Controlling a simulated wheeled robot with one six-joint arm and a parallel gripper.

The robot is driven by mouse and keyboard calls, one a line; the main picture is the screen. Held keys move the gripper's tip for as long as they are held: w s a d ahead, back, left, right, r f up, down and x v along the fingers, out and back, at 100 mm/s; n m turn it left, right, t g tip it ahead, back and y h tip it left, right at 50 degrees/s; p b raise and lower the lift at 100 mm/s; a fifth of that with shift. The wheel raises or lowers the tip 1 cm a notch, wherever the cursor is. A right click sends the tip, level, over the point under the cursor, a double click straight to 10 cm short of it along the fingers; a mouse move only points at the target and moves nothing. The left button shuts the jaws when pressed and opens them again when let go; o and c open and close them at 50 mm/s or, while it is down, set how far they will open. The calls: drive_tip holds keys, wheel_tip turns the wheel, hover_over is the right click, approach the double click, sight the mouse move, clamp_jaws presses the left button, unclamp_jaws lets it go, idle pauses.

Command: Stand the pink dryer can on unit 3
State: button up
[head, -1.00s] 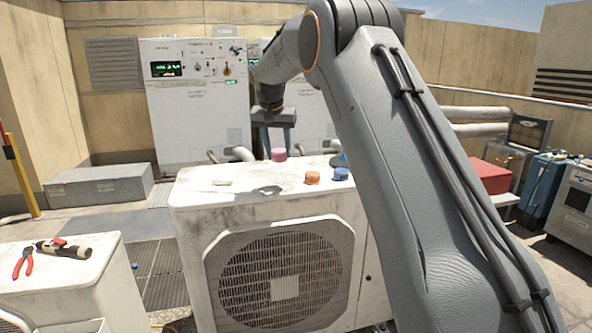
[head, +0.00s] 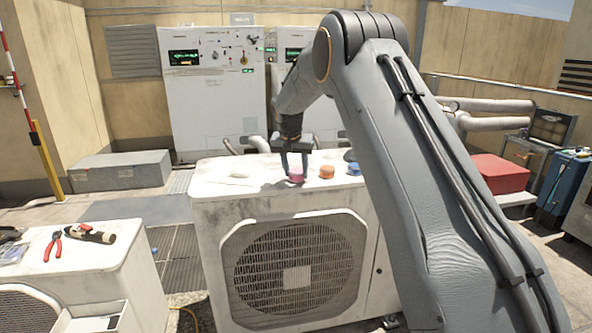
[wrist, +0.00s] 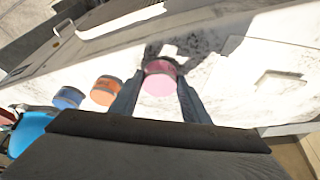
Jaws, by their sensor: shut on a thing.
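The pink dryer can (head: 296,174) is on top of the white condenser unit (head: 215,183) in the middle of the head view. My gripper (head: 294,163) reaches down over it from above, with a finger on either side. In the wrist view the pink can (wrist: 160,80) sits between the two fingertips of my gripper (wrist: 158,95), which are shut on it. I cannot tell whether its base touches the unit's top. No number is readable on the units, so I cannot tell which is unit 3.
An orange can (head: 327,172) and a blue can (head: 354,168) stand close to the right on the same top. A second white unit (head: 120,240) at left bears red pliers (head: 53,244) and a torch-like tool (head: 91,234). Tall panelled cabinets (head: 212,110) stand behind.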

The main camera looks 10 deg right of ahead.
drive_tip(key=shift+f, duration=0.1)
drive_tip(key=o, duration=1.1)
drive_tip(key=b+v, duration=0.4)
drive_tip(key=v, duration=0.8)
drive_tip(key=s+f+n+g, duration=0.1)
drive_tip(key=s+f, duration=0.6)
drive_tip(key=s, duration=0.7)
drive_tip(key=s+d+f+n+g+y, duration=0.1)
drive_tip(key=s+f, duration=0.6)
drive_tip(key=s, duration=0.7)
drive_tip(key=s+d+f+n+g+y, duration=0.1)
drive_tip(key=s+f+n, duration=0.2)
drive_tip(key=s, duration=1.2)
wheel_tip(320, 180, down, 4)
drive_tip(key=shift+d+r, duration=0.1)
drive_tip(key=shift+d, duration=0.05)
